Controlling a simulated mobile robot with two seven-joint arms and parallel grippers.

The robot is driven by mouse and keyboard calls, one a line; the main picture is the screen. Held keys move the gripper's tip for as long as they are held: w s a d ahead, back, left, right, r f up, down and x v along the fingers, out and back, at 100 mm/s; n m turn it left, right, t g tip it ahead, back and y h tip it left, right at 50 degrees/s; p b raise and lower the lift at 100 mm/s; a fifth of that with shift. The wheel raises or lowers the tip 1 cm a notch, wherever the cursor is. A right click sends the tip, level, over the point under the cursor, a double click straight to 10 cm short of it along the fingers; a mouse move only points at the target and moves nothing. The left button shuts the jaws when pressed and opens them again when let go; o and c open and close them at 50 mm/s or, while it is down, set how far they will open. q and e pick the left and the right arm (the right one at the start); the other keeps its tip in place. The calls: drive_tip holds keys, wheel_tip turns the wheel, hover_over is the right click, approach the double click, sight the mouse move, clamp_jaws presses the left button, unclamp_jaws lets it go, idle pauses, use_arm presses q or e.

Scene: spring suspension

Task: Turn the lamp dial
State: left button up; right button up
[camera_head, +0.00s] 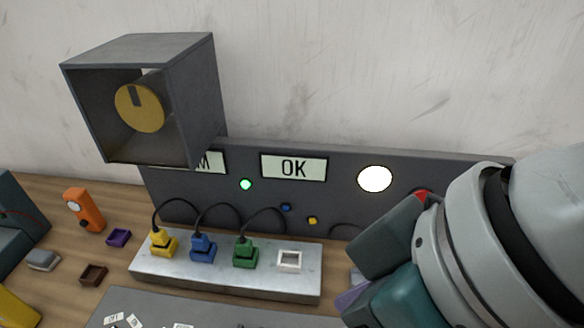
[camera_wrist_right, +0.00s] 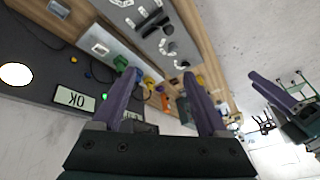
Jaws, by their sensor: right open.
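A round gold dial (camera_head: 139,107) with a dark mark near its top sits inside an open-fronted grey box (camera_head: 190,75) at the upper left in the head view. A bright white round lamp (camera_head: 375,179) is on the dark panel; it also shows in the right wrist view (camera_wrist_right: 16,74). My right gripper (camera_wrist_right: 162,75) is open and empty, its purple fingers apart; in the head view its wrist is at the right, away from the dial. What seems to be my left gripper (camera_wrist_right: 275,92) shows partly at the right of the right wrist view.
The panel (camera_head: 340,205) has an OK sign (camera_head: 293,167) and a lit green light (camera_head: 246,184). A power strip (camera_head: 225,275) with yellow, blue and green plugs stands before it. An orange device (camera_head: 84,210) and small blocks lie on the wooden table at the left.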

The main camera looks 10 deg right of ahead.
drive_tip(key=w+d+f+n+g+h+b, duration=0.1)
drive_tip(key=f+b, duration=0.8)
drive_tip(key=f, duration=0.2)
drive_tip(key=w+d+f+n+g+h+b, duration=0.1)
drive_tip(key=w+f+h+b, duration=0.1)
drive_tip(key=f+b, duration=0.7)
drive_tip(key=w+d+f+n+g+h+b, duration=0.1)
drive_tip(key=w+f+n+b, duration=0.1)
drive_tip(key=f+b, duration=0.7)
drive_tip(key=shift+w+d+f, duration=0.1)
drive_tip(key=shift+d+f, duration=0.05)
drive_tip(key=shift+f, duration=1.05)
drive_tip(key=shift+w+d+f, duration=0.1)
drive_tip(key=shift+d+f, duration=0.05)
drive_tip(key=shift+f, duration=1)
use_arm(q)
wheel_tip(320, 180, down, 30)
drive_tip(key=shift+f, duration=0.2)
drive_tip(key=shift+d, duration=0.1)
use_arm(e)
clamp_jaws()
